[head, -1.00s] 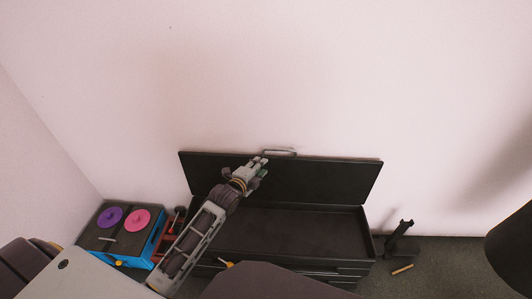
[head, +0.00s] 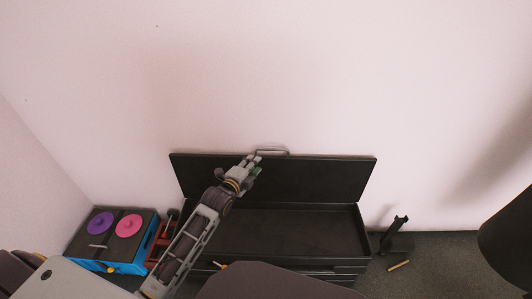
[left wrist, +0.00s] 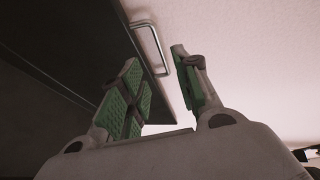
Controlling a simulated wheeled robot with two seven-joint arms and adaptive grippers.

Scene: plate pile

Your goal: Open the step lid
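The step lid (head: 315,178) is a dark panel standing raised at the back of the long dark step box (head: 280,220), leaning near the wall. Its metal handle (head: 271,151) sticks up at the top edge. My left gripper (head: 254,160) is in front of the lid, a little below and left of the handle. In the left wrist view its two green-padded fingers (left wrist: 160,88) are apart and empty. The lid's handle (left wrist: 150,45) shows there beyond the fingertips, and the lid (left wrist: 60,75) fills the left side. My right gripper is not in view.
A blue box with a dark top (head: 93,252) carries a purple disc (head: 102,222) and a pink disc (head: 128,226) at left. A red rack (head: 163,240) stands beside it. A black stand (head: 394,238) and a small wooden stick (head: 399,265) are on the floor at right.

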